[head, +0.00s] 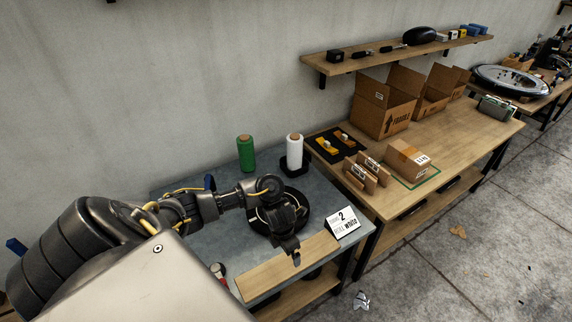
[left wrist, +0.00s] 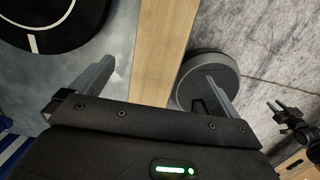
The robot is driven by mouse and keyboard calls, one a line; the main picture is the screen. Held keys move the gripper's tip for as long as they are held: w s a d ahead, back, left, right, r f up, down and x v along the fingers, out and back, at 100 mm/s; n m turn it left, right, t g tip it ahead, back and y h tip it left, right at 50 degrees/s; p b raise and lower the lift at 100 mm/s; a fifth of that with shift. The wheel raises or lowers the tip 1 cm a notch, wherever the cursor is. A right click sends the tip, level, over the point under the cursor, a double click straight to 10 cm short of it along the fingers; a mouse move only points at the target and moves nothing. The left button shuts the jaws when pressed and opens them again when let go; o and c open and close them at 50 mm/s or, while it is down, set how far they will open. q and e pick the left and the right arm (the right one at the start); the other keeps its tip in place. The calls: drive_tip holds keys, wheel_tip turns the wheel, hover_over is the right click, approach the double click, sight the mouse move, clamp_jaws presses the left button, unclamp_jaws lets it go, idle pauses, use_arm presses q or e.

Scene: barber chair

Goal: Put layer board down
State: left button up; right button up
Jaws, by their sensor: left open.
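The layer board is a long, pale wooden plank (head: 275,270) along the front edge of the grey table (head: 185,170). In the left wrist view it runs as a strip (left wrist: 158,50) between my fingers. My left gripper (head: 292,258) is over the board, fingers pointing down; in the left wrist view its open fingers (left wrist: 155,95) stand apart on either side of it. Neither finger clearly touches it. A dark pronged shape at the right edge of the left wrist view may be my right gripper; its opening is unclear.
A black round turntable (head: 302,217) sits behind the board. Green (head: 246,154) and white (head: 294,150) rolls stand at the back. The right-hand table holds cardboard boxes (head: 383,108). A crumpled scrap (head: 361,300) lies on the floor.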

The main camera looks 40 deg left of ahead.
use_arm(q)
drive_tip(key=shift+s+r, duration=0.1)
drive_tip(key=shift+r, duration=0.9)
